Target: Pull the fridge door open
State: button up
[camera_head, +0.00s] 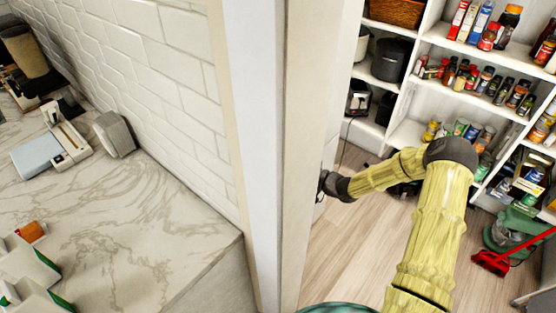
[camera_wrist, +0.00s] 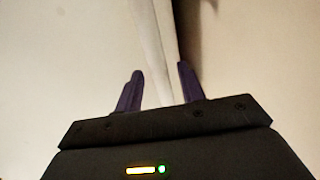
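No fridge or fridge door can be made out for certain in either view. In the head view my arm reaches left to a tall pale upright panel (camera_head: 312,140), and my dark gripper (camera_head: 323,185) is at its right edge, with the fingers largely hidden. In the wrist view my gripper (camera_wrist: 160,72) has its two purple fingers spread apart. A pale upright strip (camera_wrist: 158,45) runs between and beyond them, with a dark shadow at its right. I cannot tell whether a finger touches the strip, or whether it is a handle or an edge.
White pantry shelves (camera_head: 465,98) with jars and boxes stand at the right. A red broom (camera_head: 492,262) and a green appliance (camera_head: 508,232) are on the wooden floor (camera_head: 345,250). A marble counter (camera_head: 130,215) is left of the white wall end (camera_head: 255,120).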

jog(key=x, duration=0.2)
jog(key=shift+w+a, duration=0.15)
jog(key=shift+a, duration=0.1)
grip_shut()
jog(key=shift+d, duration=0.2)
